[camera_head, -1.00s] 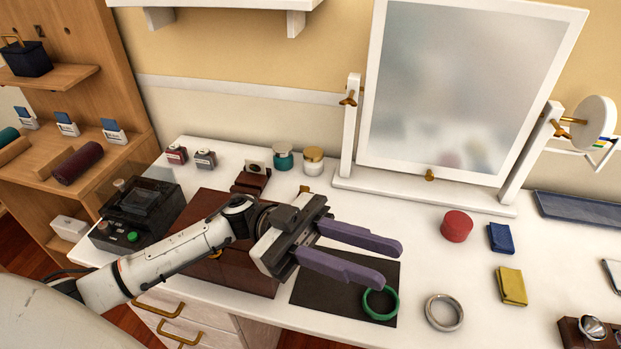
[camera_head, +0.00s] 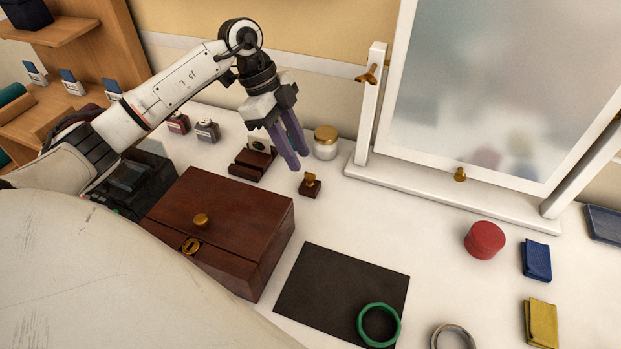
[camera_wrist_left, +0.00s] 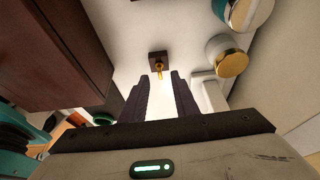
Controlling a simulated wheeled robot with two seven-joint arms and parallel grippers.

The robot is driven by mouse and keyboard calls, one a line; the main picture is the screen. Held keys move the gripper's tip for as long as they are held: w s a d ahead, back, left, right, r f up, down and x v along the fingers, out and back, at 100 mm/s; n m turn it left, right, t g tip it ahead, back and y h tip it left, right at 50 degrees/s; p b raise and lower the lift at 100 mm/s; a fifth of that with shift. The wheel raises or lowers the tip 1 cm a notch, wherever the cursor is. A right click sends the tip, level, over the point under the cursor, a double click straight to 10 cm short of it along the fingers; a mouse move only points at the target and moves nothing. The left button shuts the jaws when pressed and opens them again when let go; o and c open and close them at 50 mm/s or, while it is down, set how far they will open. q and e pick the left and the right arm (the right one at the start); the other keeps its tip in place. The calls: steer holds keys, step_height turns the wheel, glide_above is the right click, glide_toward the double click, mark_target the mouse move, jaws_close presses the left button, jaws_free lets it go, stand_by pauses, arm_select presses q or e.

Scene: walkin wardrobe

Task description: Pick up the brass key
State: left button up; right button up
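The brass key (camera_head: 311,179) stands upright in a small dark wooden block on the white table, just behind the brown box. My left gripper (camera_head: 297,160) points down, a little above and to the left of the key, with its purple fingers apart and nothing between them. In the left wrist view, the key (camera_wrist_left: 159,70) shows just beyond the fingertips, about in line with the gap of the gripper (camera_wrist_left: 161,76). The gripper appears clear of the key. My right gripper is not in view.
A brown wooden box (camera_head: 215,219) stands in front of the key. A gold-lidded jar (camera_head: 326,145) and a dark wooden holder (camera_head: 250,164) are close by. The mirror's white base (camera_head: 440,196) is to the right. A dark mat (camera_head: 335,285) carries part of a green ring (camera_head: 362,334).

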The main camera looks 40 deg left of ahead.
mark_target(307, 173)
arm_select(q)
steer(key=x, duration=0.5)
steer(key=shift+d+f, duration=0.25)
steer(key=shift+d, duration=0.1)
jaws_close()
